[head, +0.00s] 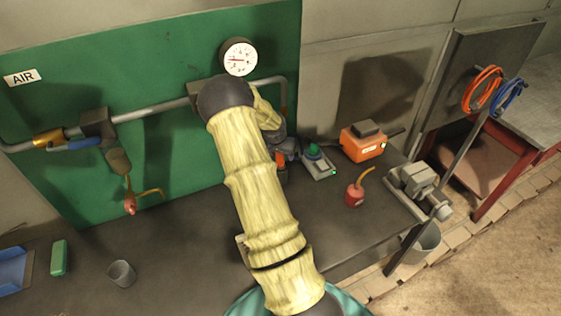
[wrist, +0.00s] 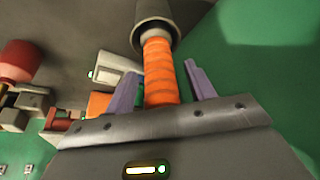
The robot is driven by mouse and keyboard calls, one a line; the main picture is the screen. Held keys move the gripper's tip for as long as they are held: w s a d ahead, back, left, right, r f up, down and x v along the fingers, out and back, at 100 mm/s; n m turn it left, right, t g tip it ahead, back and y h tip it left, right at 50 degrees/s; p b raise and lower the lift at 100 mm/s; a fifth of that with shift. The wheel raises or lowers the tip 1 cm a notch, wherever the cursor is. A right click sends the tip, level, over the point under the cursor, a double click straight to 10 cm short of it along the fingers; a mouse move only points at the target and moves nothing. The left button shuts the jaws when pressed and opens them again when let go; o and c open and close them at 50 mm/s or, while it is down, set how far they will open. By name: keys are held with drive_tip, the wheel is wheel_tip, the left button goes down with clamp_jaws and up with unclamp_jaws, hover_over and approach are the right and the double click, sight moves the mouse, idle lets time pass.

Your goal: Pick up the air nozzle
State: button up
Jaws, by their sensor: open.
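My gripper (head: 284,145) is at the right end of the pipe on the green board, mostly hidden behind my arm in the head view. In the wrist view its two purple-grey fingers (wrist: 160,88) are open and apart. An orange ribbed cylinder (wrist: 160,72) with a dark grey collar (wrist: 154,22) shows between them, with gaps on both sides. I cannot tell whether this is the air nozzle.
The dark bench (head: 200,255) holds a grey device with a green knob (head: 318,163), an orange box (head: 362,145), a red oil can (head: 354,194), a vise (head: 418,188) and a metal cup (head: 122,273). A pressure gauge (head: 238,57) is above my arm. The front bench middle is partly hidden.

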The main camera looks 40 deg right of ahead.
drive_tip(key=shift+w, duration=0.1)
drive_tip(key=c, duration=1.2)
drive_tip(key=shift+o, duration=0.2)
drive_tip(key=shift+w+r, duration=0.1)
drive_tip(key=shift+r, duration=0.5)
wheel_tip(320, 180, up, 10)
drive_tip(key=shift+r+b, duration=0.2)
drive_tip(key=shift+b, duration=0.85)
drive_tip(key=s+a+b, duration=0.2)
drive_tip(key=s+a, duration=0.2)
drive_tip(key=a, duration=0.3)
drive_tip(key=s+a+b, duration=0.2)
drive_tip(key=s+a, duration=0.3)
drive_tip(key=a, duration=0.3)
drive_tip(key=shift+s+a+r, duration=0.2)
drive_tip(key=shift+s, duration=0.1)
drive_tip(key=shift+r, duration=0.1)
